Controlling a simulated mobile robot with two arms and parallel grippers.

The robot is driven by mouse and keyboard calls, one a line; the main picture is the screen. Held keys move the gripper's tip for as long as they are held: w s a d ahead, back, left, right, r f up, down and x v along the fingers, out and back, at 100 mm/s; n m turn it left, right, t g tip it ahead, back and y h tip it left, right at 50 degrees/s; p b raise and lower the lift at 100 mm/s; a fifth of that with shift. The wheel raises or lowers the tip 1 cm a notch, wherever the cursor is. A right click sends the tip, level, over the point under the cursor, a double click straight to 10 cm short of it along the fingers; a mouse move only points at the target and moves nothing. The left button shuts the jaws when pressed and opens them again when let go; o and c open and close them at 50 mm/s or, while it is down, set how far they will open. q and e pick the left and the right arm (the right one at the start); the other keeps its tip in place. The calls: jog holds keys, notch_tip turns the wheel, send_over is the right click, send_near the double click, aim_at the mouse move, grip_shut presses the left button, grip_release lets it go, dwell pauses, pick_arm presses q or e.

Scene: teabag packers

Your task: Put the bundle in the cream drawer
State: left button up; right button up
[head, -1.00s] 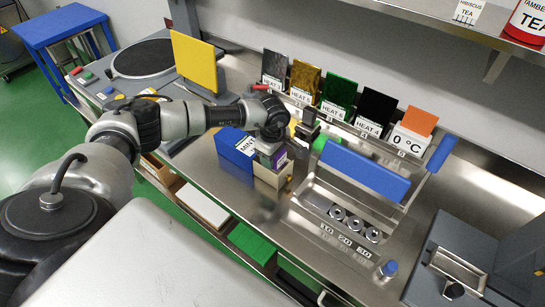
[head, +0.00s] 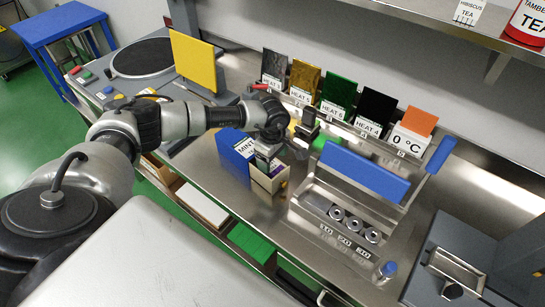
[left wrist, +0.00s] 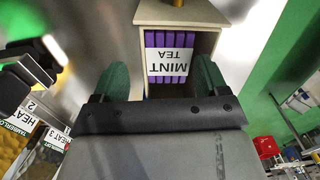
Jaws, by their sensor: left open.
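The cream drawer (head: 272,183) is a small open-topped box on the steel counter, and it also shows in the left wrist view (left wrist: 180,14). The bundle (left wrist: 171,58), purple packets with a white MINT TEA label, lies inside the drawer's walls. My left gripper (head: 267,157) is above the drawer. In the left wrist view its two green fingers (left wrist: 161,70) are spread apart with the bundle seen between them, not clamped on it. Part of the bundle and the drawer's near side are hidden by the gripper. My right gripper is not in view.
A blue box (head: 233,146) labelled MINT stands just left of the drawer. A machine with a blue bar (head: 365,174) stands to the right. Several coloured HEAT plates line the back, with a black plate (head: 375,108) among them. A yellow panel (head: 194,61) stands at the back left.

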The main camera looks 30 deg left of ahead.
aim_at(273, 162)
pick_arm(q)
notch_tip(273, 162, up, 13)
jog(key=b, duration=0.3)
jog(key=shift+f+b, duration=0.2)
jog(key=shift+b, duration=0.15)
